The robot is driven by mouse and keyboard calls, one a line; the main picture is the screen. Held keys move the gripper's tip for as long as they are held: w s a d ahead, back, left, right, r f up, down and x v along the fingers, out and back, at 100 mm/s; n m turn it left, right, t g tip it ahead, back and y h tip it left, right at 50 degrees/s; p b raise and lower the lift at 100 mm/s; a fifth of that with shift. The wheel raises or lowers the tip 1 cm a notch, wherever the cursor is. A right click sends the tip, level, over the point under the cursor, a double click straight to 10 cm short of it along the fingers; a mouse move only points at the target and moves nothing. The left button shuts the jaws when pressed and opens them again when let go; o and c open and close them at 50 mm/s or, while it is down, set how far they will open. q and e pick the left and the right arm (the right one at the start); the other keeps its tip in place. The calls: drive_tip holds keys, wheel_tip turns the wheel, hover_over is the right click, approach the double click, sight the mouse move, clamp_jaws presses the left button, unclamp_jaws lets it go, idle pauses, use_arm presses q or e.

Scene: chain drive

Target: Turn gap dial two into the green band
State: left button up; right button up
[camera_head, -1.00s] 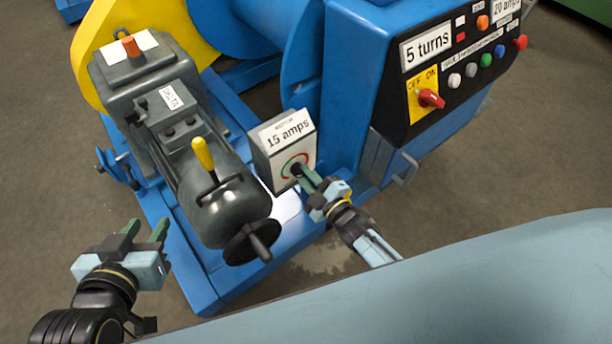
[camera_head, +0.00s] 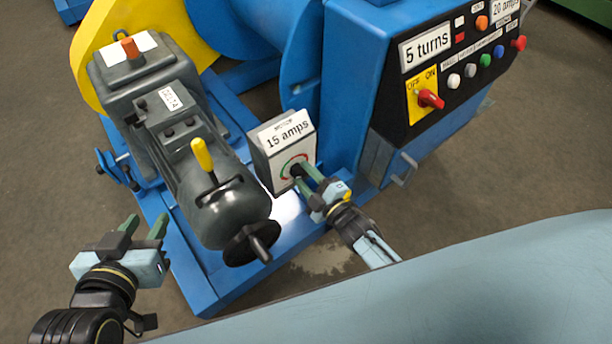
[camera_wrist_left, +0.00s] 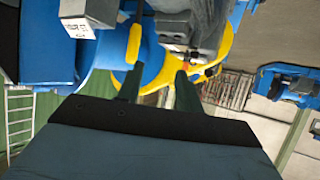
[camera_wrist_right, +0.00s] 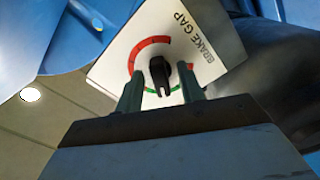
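The dial is a black knob on a white plate marked BRAKE GAP, with a ring of red and green bands. In the right wrist view the knob (camera_wrist_right: 159,72) sits between my right fingers, with a visible gap on each side. Its white mark points down toward the green band (camera_wrist_right: 164,91), which the fingers partly hide. In the head view the dial plate (camera_head: 282,173) is on the grey box under the 15 amps sign. My right gripper (camera_head: 305,177) is open at the knob. My left gripper (camera_head: 143,228) is open and empty, left of the machine.
A dark motor (camera_head: 226,208) with a yellow lever (camera_head: 203,157) and handwheel (camera_head: 250,245) stands left of the dial box. The blue cabinet (camera_head: 345,85) with a control panel (camera_head: 455,75) is to the right. Blue base rails run below. Bare floor lies in front.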

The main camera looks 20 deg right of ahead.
drive_tip(key=shift+s, duration=0.1)
